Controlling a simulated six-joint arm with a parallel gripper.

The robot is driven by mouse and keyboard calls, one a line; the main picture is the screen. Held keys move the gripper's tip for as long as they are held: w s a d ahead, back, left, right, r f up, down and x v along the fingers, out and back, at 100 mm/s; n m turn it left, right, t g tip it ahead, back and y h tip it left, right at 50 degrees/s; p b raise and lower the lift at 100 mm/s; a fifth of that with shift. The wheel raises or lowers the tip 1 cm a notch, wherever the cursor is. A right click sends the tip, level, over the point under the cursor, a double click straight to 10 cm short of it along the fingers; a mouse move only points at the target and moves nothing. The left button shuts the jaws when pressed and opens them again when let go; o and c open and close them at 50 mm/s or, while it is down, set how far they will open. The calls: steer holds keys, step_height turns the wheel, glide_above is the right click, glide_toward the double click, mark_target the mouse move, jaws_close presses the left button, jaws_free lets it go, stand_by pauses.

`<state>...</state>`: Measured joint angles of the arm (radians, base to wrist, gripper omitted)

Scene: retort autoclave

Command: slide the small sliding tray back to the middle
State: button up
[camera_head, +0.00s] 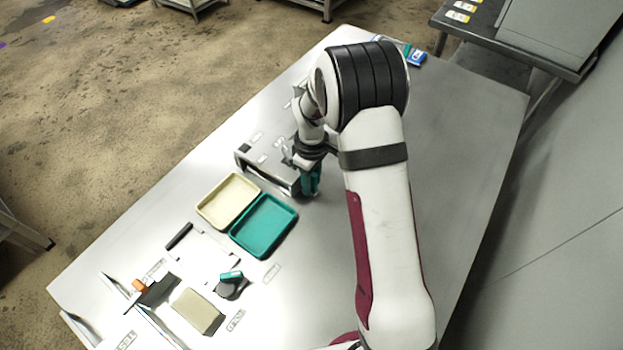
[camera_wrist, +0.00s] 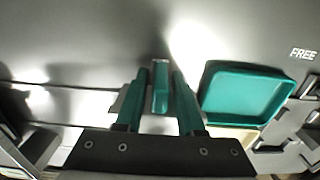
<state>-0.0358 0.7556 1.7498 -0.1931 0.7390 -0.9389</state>
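My gripper (camera_head: 310,185) points down at the near right end of a grey metal fixture with labels (camera_head: 262,160). In the wrist view its two teal fingers (camera_wrist: 160,78) are apart, with an upright teal grip piece (camera_wrist: 160,92) between them. Narrow gaps seem to show on both sides of this piece. It appears to belong to the small sliding tray, a pale metal part (camera_wrist: 122,100) behind the fingers. Most of that tray is hidden by my gripper, so its place along the fixture is unclear.
A cream tray (camera_head: 228,200) and a teal tray (camera_head: 264,225) lie beside the fixture; the teal one also shows in the wrist view (camera_wrist: 245,92). A beige block (camera_head: 198,311), a dark teal-topped item (camera_head: 231,284) and metal rails lie nearer. The table's right side is bare.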

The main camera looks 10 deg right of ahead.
jaws_close()
steer(key=shift+d, duration=0.1)
stand_by(1.1)
